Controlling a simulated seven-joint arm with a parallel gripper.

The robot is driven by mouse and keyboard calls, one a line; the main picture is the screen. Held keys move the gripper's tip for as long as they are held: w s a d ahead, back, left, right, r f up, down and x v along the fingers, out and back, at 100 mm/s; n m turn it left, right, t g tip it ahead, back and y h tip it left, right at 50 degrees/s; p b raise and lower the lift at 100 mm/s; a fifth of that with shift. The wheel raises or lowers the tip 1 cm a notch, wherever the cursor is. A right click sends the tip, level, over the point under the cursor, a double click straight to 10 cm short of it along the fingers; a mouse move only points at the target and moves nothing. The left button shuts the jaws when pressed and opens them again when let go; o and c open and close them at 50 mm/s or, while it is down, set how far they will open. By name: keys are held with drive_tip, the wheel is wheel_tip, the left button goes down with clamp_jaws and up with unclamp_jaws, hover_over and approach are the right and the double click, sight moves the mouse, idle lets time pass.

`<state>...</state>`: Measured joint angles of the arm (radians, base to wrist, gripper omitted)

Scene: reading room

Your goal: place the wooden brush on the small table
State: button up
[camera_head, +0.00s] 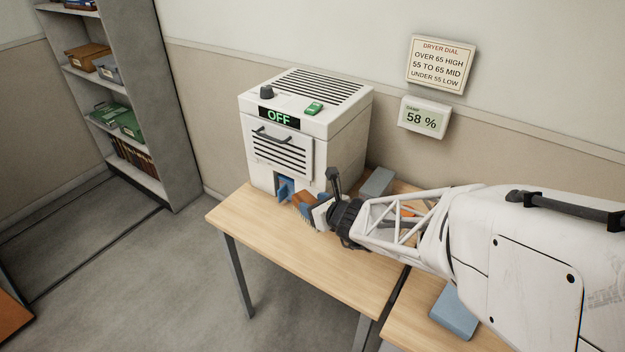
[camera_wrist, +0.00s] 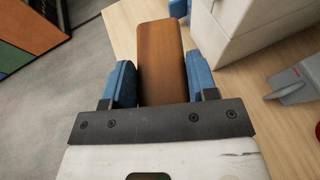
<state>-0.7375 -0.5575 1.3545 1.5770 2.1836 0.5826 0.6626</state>
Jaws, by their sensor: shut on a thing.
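My gripper (camera_head: 297,200) is in front of the white dryer box, low over the wooden table (camera_head: 290,250). Its two blue fingers are shut on the wooden brush, a brown block (camera_head: 303,198). The brush also shows in the wrist view (camera_wrist: 162,60), between the fingers and pointing away from the palm. Its underside is hidden there. I cannot tell whether the brush touches the tabletop. A second wooden tabletop (camera_head: 415,325) is at the lower right, partly covered by my arm. I cannot tell which of the two is the small table.
The white dryer (camera_head: 340,135) stands on the table's back part, reading OFF. A grey object (camera_head: 377,182) lies to its right. A blue block (camera_head: 455,312) lies on the right tabletop. The wall display (camera_head: 424,117) reads 58 %. A shelf unit (camera_head: 150,110) stands left. The table's front left is clear.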

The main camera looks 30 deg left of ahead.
drive_tip(key=w+d+f, duration=0.1)
drive_tip(key=d+f, duration=0.1)
drive_tip(key=d, duration=0.6)
drive_tip(key=w+d+f+t, duration=0.1)
drive_tip(key=d+f, duration=0.1)
drive_tip(key=d, duration=0.6)
drive_tip(key=shift+m, duration=0.4)
drive_tip(key=shift+d+f, duration=0.1)
drive_tip(key=shift+f, duration=0.2)
drive_tip(key=shift+f, duration=3.15)
drive_tip(key=shift+f, duration=0.6)
drive_tip(key=o, duration=1.1)
drive_tip(key=shift+o, duration=0.2)
